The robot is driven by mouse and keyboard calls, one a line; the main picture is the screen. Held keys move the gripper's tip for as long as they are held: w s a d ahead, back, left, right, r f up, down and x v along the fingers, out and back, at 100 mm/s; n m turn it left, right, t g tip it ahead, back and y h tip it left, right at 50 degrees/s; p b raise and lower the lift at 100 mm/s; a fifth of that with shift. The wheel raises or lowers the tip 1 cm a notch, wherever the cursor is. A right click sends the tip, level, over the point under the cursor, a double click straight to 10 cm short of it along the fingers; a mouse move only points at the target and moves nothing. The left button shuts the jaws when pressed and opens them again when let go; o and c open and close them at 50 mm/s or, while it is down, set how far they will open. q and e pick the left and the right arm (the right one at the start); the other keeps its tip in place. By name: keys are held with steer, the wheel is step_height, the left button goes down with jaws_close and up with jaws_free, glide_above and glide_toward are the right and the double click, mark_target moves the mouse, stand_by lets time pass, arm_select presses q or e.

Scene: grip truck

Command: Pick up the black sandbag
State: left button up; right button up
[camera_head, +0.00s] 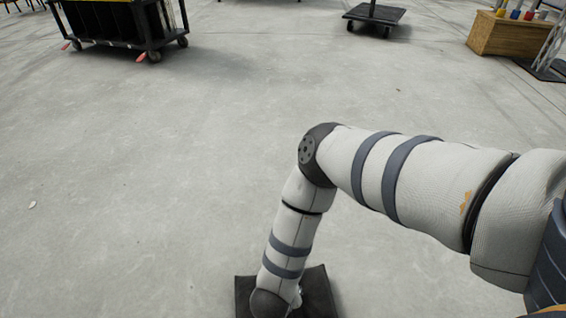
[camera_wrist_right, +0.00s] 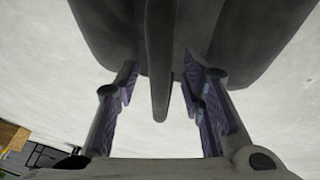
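The black sandbag (camera_head: 320,290) lies on the floor at the bottom of the head view, partly hidden behind my right forearm and cut off by the frame edge. In the right wrist view the sandbag (camera_wrist_right: 240,40) fills the top as a dark grey mass, with a narrow strap (camera_wrist_right: 161,60) running down its middle. My right gripper (camera_wrist_right: 160,80) is open, its two fingers standing apart on either side of the strap. Gaps show between the strap and both fingers. My right gripper is hidden in the head view. My left gripper is not in view.
The concrete floor (camera_head: 150,180) around the sandbag is clear. A black wheeled cart (camera_head: 120,25) stands at the far left, a low dolly (camera_head: 374,15) at the far middle, and a wooden crate (camera_head: 500,35) at the far right.

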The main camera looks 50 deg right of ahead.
steer(key=shift+r, duration=0.15)
steer(key=shift+f, duration=0.25)
stand_by(0.4)
jaws_close()
steer(key=shift+w, duration=0.15)
